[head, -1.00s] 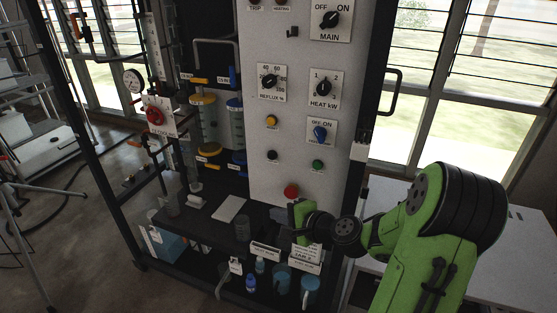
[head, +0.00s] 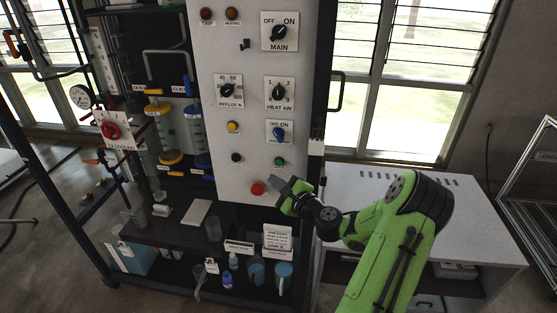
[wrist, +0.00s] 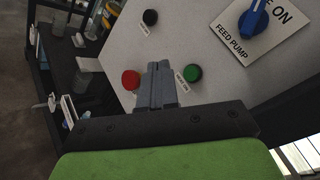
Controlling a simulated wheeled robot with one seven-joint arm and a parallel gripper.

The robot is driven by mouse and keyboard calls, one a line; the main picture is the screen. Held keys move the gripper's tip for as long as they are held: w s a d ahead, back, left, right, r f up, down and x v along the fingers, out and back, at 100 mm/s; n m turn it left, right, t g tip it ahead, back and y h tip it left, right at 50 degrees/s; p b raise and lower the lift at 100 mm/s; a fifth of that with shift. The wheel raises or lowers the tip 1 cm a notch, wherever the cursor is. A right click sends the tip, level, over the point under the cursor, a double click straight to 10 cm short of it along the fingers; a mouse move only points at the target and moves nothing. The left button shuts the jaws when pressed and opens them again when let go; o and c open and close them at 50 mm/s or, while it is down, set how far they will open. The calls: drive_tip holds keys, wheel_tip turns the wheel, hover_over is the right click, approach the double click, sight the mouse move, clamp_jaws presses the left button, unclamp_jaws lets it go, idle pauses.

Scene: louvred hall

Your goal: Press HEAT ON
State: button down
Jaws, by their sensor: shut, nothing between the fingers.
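The green button (head: 280,161) is low on the right of the white control panel (head: 220,135), with a small label beside it that is too small to read surely. It also shows in the wrist view (wrist: 193,73), just right of my fingertips. My gripper (head: 277,184) is shut and empty in front of the panel's lower edge, below the green button. In the wrist view its fingertips (wrist: 157,66) lie between the red button (wrist: 131,80) and the green one. I cannot tell whether they touch the panel.
A black button (head: 236,157) and a yellow button (head: 232,127) are on the panel's left. The blue FEED PUMP knob (head: 279,132) sits above the green button. A dark shelf with glassware is below left; a pale bench (head: 400,205) stands right.

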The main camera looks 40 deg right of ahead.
sight(279, 163)
drive_tip(key=shift+w+d+p, duration=0.45)
drive_tip(key=shift+w+d, duration=0.3)
drive_tip(key=shift+d, duration=0.2)
drive_tip(key=shift+w+d+p, duration=0.45)
drive_tip(key=shift+w+d, duration=0.25)
drive_tip(key=shift+d, duration=0.25)
idle(0.5)
drive_tip(key=shift+w+d, duration=0.25)
drive_tip(key=shift+d, duration=0.05)
drive_tip(key=shift+w+d+p, duration=0.25)
drive_tip(key=shift+d+p, duration=0.05)
idle(0.7)
drive_tip(key=shift+s+a, duration=0.5)
drive_tip(key=shift+a, duration=0.1)
